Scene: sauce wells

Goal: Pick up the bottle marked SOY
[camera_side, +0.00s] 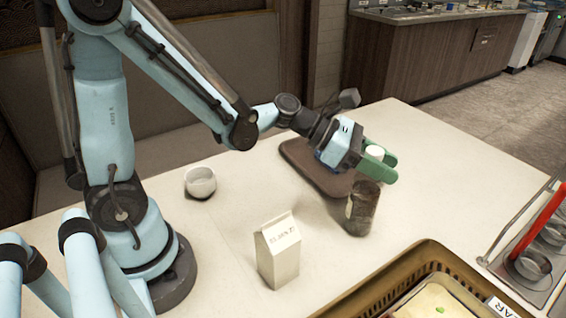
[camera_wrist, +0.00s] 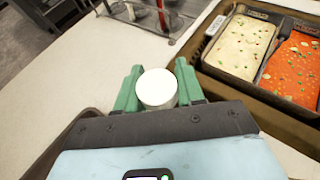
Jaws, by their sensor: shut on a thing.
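A dark brown bottle (camera_side: 362,208) with a white cap (camera_side: 375,152) is at the middle right of the side view. It stands slightly tilted beside the brown board. A pale label shows on its side, but I cannot read its mark. My gripper (camera_side: 376,162) is shut on this bottle near its top, with a green finger on either side. In the wrist view, the white cap (camera_wrist: 157,88) sits between the green fingertips of my gripper (camera_wrist: 158,90), and the body below is hidden. I cannot tell whether the base touches the table.
A white carton (camera_side: 278,252) with printing stands in front, and a white cup (camera_side: 200,182) is at the left. A brown board (camera_side: 312,167) lies behind the bottle. A metal rack (camera_side: 525,262) stands at the right edge.

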